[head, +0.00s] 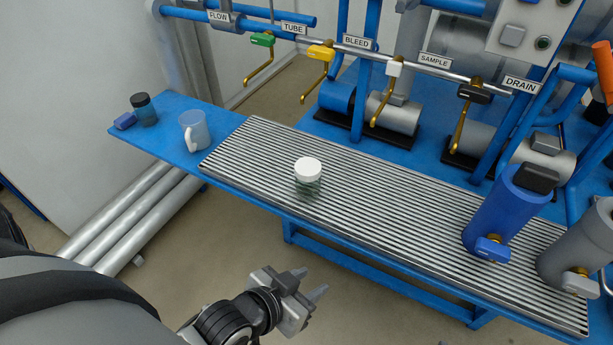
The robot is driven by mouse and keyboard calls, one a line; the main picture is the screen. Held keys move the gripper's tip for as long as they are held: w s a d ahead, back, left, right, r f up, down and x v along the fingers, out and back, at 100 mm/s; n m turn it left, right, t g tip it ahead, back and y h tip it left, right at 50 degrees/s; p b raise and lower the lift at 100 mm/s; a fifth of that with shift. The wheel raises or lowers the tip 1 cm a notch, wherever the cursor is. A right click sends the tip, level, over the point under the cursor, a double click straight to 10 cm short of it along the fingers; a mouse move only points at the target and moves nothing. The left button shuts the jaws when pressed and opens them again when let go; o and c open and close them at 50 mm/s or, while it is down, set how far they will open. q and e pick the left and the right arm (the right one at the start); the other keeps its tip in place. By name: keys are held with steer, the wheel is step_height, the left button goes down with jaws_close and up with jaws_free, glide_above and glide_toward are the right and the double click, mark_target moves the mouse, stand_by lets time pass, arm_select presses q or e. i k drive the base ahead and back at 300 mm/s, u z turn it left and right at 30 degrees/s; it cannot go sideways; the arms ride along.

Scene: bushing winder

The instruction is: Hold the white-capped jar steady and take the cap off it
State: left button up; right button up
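The white-capped jar (308,184) stands upright on the ribbed grey drain board of the bench. Its body is clear and greenish, and its white cap (308,168) sits on top. My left gripper (308,285) is below the bench's front edge in the picture, apart from the jar. Its two fingers are spread, with nothing between them. My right gripper is not in view.
A blue canister (503,212) and a grey canister (583,245) stand at the right. Valves with brass spouts (388,95) hang behind the board.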

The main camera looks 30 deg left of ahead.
mark_target(305, 192)
steer(key=k, duration=0.5)
steer(key=u, duration=1.75)
steer(key=i, duration=1.15)
steer(key=z, duration=1.75)
